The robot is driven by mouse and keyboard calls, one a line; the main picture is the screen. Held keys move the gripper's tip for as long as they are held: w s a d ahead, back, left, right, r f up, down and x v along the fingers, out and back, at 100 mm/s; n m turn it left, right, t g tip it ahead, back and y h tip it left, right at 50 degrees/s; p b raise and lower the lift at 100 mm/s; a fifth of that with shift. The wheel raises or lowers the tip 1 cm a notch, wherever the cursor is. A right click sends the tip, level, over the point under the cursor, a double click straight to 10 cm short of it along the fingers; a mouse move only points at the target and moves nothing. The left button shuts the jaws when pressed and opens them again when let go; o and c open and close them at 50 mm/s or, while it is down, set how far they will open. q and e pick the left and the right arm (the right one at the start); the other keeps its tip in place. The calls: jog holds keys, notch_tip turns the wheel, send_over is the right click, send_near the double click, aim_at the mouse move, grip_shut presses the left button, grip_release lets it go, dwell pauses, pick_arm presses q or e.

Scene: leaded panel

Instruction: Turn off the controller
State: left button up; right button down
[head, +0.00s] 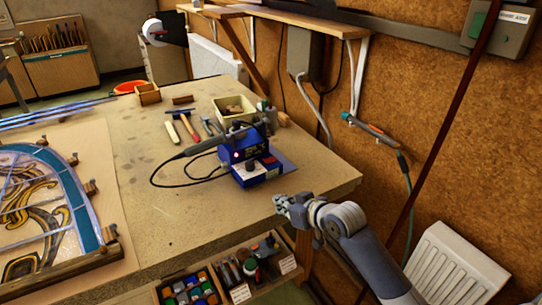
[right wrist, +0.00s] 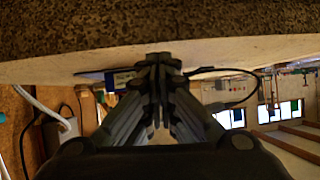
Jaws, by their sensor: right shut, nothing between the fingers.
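The controller (head: 250,162) is a blue box with a dark knob and a small red part on its lower front, standing on the workbench near its right edge. A soldering iron (head: 205,146) with a black cable lies at its left. My right gripper (head: 280,203) is shut and empty, in front of the controller and a little to its right, near the bench edge, apart from it. In the right wrist view the shut fingers (right wrist: 158,60) partly hide the blue controller (right wrist: 122,80). My left gripper is not in view.
A stained-glass panel (head: 40,210) lies at the left. A white radiator (head: 455,265) stands at the right.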

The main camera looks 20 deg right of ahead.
jog(key=w+d+r+t, duration=0.1)
jog(key=w+d+r, duration=0.2)
jog(key=w+r, duration=0.1)
jog(key=w+d+r+m+t, duration=0.1)
jog(key=w+d+r+t, duration=0.1)
jog(key=r, duration=0.5)
jog(key=shift+w+d, duration=0.85)
jog(key=shift+d, duration=0.05)
jog(key=shift+w, duration=0.1)
jog(key=p, duration=0.2)
send_over(270, 160)
jog(key=s, duration=0.1)
notch_tip(270, 160, down, 2)
jog(key=shift+s+f, duration=0.15)
notch_tip(270, 160, down, 3)
jog(key=shift+a+r, duration=0.1)
jog(key=shift+a, duration=0.05)
jog(key=shift+s+f, duration=0.1)
jog(key=shift+f, duration=0.55)
